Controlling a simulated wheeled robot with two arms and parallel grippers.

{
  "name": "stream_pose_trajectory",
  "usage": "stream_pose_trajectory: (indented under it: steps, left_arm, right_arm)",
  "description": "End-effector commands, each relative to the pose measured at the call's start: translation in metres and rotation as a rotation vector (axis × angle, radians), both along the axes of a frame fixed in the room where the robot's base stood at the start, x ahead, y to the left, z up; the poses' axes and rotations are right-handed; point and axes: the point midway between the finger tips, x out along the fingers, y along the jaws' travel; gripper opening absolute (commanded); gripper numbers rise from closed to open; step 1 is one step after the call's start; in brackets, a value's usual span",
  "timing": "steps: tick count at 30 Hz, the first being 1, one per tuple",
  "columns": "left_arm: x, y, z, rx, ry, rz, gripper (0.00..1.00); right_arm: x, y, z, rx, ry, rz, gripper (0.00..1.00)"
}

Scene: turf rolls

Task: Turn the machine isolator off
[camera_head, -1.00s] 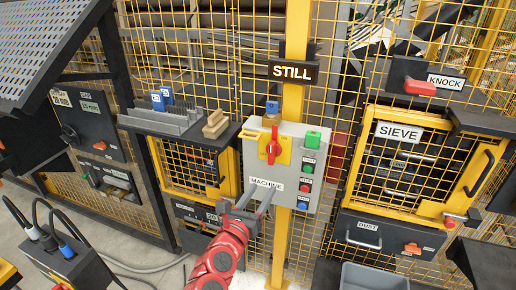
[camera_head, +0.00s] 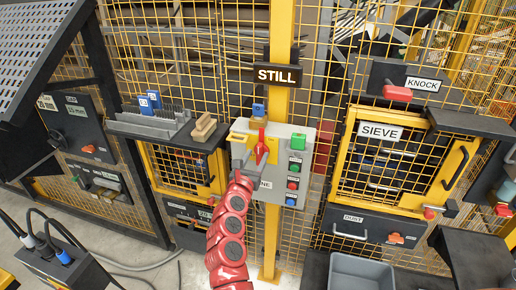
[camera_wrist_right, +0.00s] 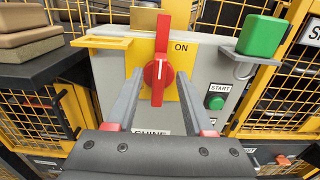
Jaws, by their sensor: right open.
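The machine isolator is a red rotary handle (camera_wrist_right: 158,72) on a yellow plate, on a grey panel (camera_wrist_right: 110,75). Its long end points up, beside the word ON. In the head view the handle (camera_head: 261,147) is partly covered by my gripper. My right gripper (camera_wrist_right: 150,88) is open, with one finger on each side of the handle's lower part; I cannot tell whether they touch it. In the head view the right gripper (camera_head: 251,155) is in front of the panel, its arm coming up from below. My left gripper is not in view.
A green block (camera_wrist_right: 262,36) sits on a small ledge at the panel's upper right. Below it is a green START button (camera_wrist_right: 215,102). A yellow tag holder (camera_wrist_right: 102,43) juts out at the upper left. A grey bin (camera_head: 362,270) stands at lower right.

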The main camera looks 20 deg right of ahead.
Motion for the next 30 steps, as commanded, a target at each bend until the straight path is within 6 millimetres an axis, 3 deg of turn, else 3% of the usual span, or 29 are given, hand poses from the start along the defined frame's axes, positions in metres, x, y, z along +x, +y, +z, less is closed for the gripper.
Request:
stream_pose_trajectory:
  steps: [6,16,25,30]
  left_arm:
    - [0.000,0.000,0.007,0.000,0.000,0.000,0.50]
    - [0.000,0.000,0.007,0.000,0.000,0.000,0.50]
    - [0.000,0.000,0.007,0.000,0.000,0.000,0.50]
    - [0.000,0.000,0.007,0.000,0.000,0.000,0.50]
  right_arm:
    - [0.019,-0.011,0.001,-0.001,0.000,0.003,0.53]
    - [0.022,-0.014,-0.001,0.000,0.000,0.000,0.53]
    - [0.021,-0.014,0.000,0.000,0.000,0.000,0.00]
    - [0.021,-0.014,0.000,0.000,0.000,0.000,0.00]
